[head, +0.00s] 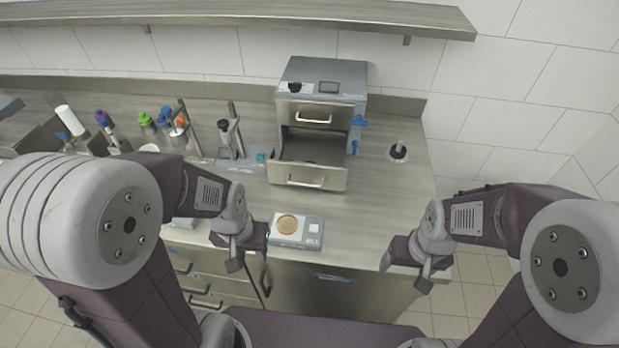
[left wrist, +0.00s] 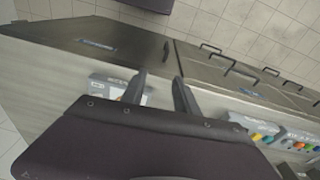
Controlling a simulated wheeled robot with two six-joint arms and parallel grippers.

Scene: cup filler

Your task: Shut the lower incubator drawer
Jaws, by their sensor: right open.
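The grey incubator (head: 322,88) stands at the back of the counter. Its lower drawer (head: 308,177) is pulled out toward me, with a bar handle on its front panel and a dark interior showing. The upper drawer (head: 314,116) sits flush and shut. My left gripper (head: 250,275) is at the counter's front edge, left of and nearer than the lower drawer. Its fingers are apart and empty in the left wrist view (left wrist: 158,92). My right gripper (head: 405,274) is open and empty at the front edge, right of the drawer. Neither gripper touches the drawer.
A small scale (head: 313,230) with a round tan item on it lies between the drawer and the front edge. A stand (head: 231,140) and several coloured-top bottles are left of the incubator. A black-topped item (head: 398,152) stands right. A shelf (head: 240,12) runs above.

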